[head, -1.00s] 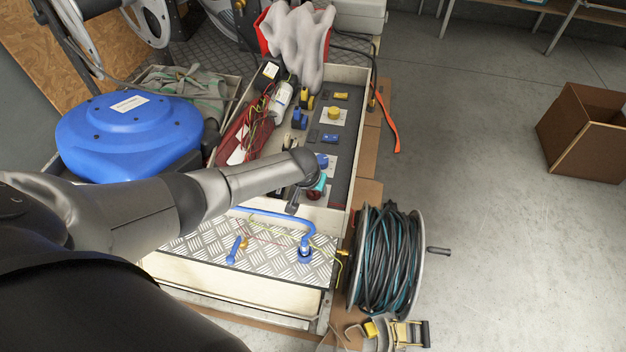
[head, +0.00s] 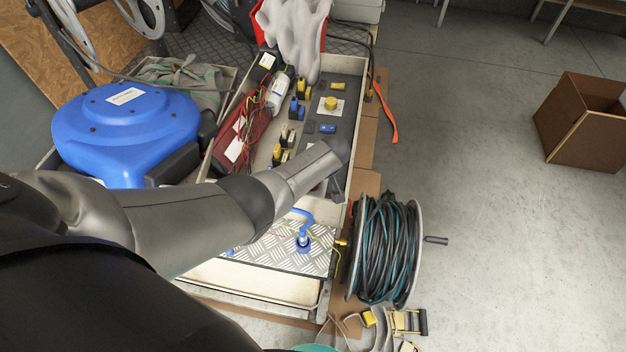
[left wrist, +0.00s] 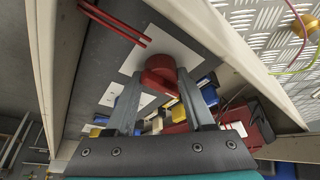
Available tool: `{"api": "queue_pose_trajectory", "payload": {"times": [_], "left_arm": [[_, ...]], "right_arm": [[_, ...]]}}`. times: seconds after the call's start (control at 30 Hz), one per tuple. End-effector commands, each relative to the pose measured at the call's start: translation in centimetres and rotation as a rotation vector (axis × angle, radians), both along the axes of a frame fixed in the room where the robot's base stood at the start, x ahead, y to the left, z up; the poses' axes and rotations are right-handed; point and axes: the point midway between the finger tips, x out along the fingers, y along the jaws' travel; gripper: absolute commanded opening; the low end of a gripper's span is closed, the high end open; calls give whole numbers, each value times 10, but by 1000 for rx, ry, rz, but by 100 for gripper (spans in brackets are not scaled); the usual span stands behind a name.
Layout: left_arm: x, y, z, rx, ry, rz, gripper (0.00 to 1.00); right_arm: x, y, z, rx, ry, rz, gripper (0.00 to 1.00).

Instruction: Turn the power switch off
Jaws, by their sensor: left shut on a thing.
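A round red knob (left wrist: 160,72) on a white plate (left wrist: 178,50) shows in the left wrist view, set on the dark panel of the box. My left gripper (left wrist: 160,80) has one finger on each side of the knob and is shut on it. In the head view my left forearm and wrist reach over the front part of the panel and hide the red knob and most of the gripper. I cannot read any label telling which control is the power switch. My right gripper is not in view.
A yellow knob (head: 331,103) on a white plate and a blue switch (head: 328,128) sit farther back on the panel. A blue bent handle (head: 303,228) stands on the tread plate in front. A cable reel (head: 388,250) stands right of the box. A red bar handle (left wrist: 115,22) is near the knob.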

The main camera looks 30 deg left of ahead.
Motion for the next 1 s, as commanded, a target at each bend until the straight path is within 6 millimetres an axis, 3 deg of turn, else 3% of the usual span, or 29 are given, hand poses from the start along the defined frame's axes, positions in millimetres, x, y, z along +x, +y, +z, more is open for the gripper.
{"api": "queue_pose_trajectory", "payload": {"times": [0.73,0.77,1.0], "left_arm": [[-1,5,0,11,4,93,0],[-1,5,0,11,4,93,56],[0,3,0,6,2,90,81]], "right_arm": [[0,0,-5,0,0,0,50],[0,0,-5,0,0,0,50],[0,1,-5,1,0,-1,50]]}}
